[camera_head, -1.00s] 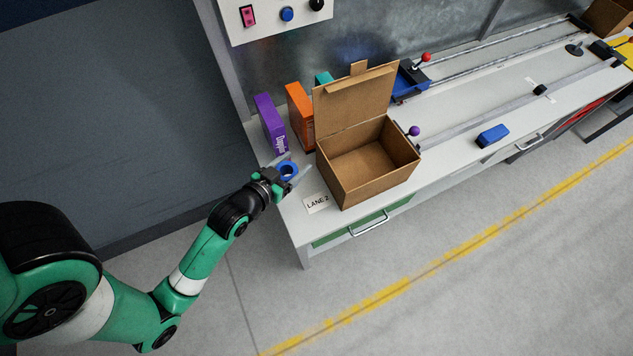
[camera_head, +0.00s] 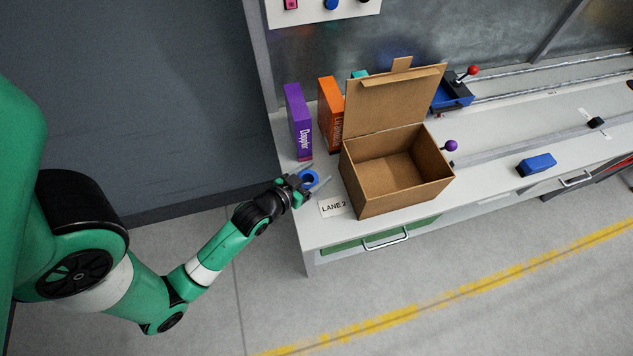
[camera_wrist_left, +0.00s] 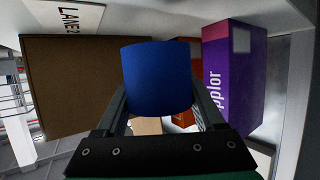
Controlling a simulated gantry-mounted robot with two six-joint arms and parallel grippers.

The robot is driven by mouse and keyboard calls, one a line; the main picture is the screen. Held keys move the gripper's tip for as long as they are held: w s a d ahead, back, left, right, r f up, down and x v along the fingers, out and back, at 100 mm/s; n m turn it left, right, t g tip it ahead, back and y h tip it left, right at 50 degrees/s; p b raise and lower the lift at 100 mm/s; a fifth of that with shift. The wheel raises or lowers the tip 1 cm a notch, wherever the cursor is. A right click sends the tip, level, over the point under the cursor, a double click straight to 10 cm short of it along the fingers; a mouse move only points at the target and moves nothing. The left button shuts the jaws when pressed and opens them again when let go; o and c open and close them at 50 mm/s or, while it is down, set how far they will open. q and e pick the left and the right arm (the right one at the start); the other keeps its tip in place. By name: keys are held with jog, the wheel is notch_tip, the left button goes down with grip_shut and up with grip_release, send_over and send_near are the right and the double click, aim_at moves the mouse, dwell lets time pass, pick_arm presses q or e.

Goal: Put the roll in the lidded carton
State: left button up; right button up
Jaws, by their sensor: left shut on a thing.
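The roll (camera_head: 309,178) is a short blue ring at the left end of the bench. My left gripper (camera_head: 311,180) is shut on it, with a finger on either side. In the left wrist view the roll (camera_wrist_left: 158,78) fills the space between the fingers of the left gripper (camera_wrist_left: 160,95). I cannot tell whether it touches the bench. The lidded carton (camera_head: 398,203) is a brown box just right of the gripper, its lid raised at the back and its visible inside empty. The carton's side (camera_wrist_left: 75,85) also shows in the left wrist view. My right gripper is not in view.
A purple box (camera_head: 299,122) and an orange box (camera_head: 331,112) stand behind the gripper, left of the carton. A blue block (camera_head: 537,164) and purple-knobbed lever (camera_head: 450,146) are to the right.

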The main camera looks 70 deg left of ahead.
aim_at(312, 182)
pick_arm(q)
jog(key=shift+f+b, duration=0.9)
jog(key=shift+f, duration=0.9)
jog(key=shift+f, duration=0.1)
jog(key=o, duration=1.4)
jog(key=shift+s+d+r, duration=0.15)
jog(key=shift+s+r, duration=0.05)
jog(key=shift+r, duration=0.1)
jog(key=p+v, duration=0.2)
jog(key=v, duration=0.9)
jog(key=shift+s, duration=0.2)
